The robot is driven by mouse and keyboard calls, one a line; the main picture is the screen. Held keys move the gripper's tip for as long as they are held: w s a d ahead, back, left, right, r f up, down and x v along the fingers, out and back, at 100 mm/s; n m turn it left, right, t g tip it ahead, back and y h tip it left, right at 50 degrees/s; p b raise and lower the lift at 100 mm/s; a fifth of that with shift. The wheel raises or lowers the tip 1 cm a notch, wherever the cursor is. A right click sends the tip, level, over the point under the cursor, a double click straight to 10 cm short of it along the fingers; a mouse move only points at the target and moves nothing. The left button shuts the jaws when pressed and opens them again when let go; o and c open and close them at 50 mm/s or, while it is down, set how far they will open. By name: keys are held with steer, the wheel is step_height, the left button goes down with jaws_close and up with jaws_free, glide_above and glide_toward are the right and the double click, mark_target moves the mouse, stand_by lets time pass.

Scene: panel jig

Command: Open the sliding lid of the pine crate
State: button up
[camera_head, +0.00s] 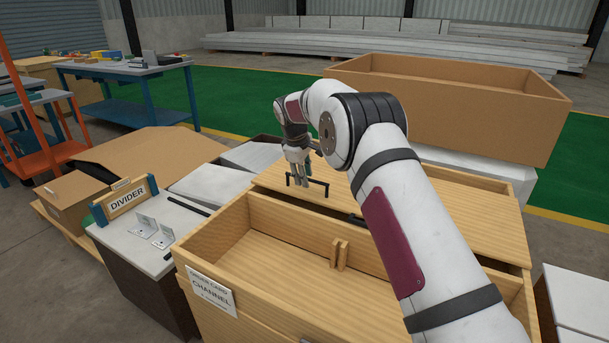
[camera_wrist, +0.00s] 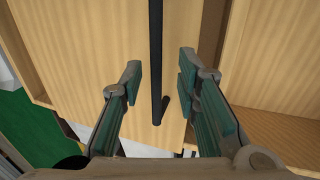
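The pine crate (camera_head: 285,219) stands in front of me, with an open compartment on its near side. The flat pine lid (camera_head: 440,207) lies behind that opening; it also fills much of the wrist view (camera_wrist: 95,50). A black bar handle (camera_head: 322,184) is on the lid and runs lengthwise through the wrist view (camera_wrist: 156,50). My gripper (camera_head: 300,177) is at the handle. In the wrist view its fingers (camera_wrist: 160,72) are spread, one on each side of the bar, with visible gaps. Contact with the lid cannot be told.
A card reading CHANNEL (camera_head: 211,289) is on the crate's near left corner. A DIVIDER sign (camera_head: 127,201) stands on a white-topped stand at left. A large brown open box (camera_head: 450,100) is behind the lid.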

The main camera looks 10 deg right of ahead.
steer(key=v, duration=1.2)
steer(key=shift+r, duration=0.1)
steer(key=s+d+r+m, duration=0.2)
steer(key=s+r, duration=0.3)
steer(key=s, duration=0.5)
steer(key=s+d+r+m+g, duration=0.1)
steer(key=s+d+r+m, duration=0.3)
steer(key=s, duration=0.6)
steer(key=s+d+r+n, duration=0.1)
steer(key=s+r, duration=0.4)
steer(key=s, duration=0.5)
steer(key=s+d+f+m+g+y, duration=0.1)
steer(key=s+f+m, duration=0.3)
steer(key=s, duration=1.1)
steer(key=s+f+m+y, duration=0.15)
steer(key=s+f, duration=0.35)
steer(key=s, duration=1)
step_height(320, 180, up, 20)
steer(key=t+p, duration=0.3)
steer(key=p, duration=1.6)
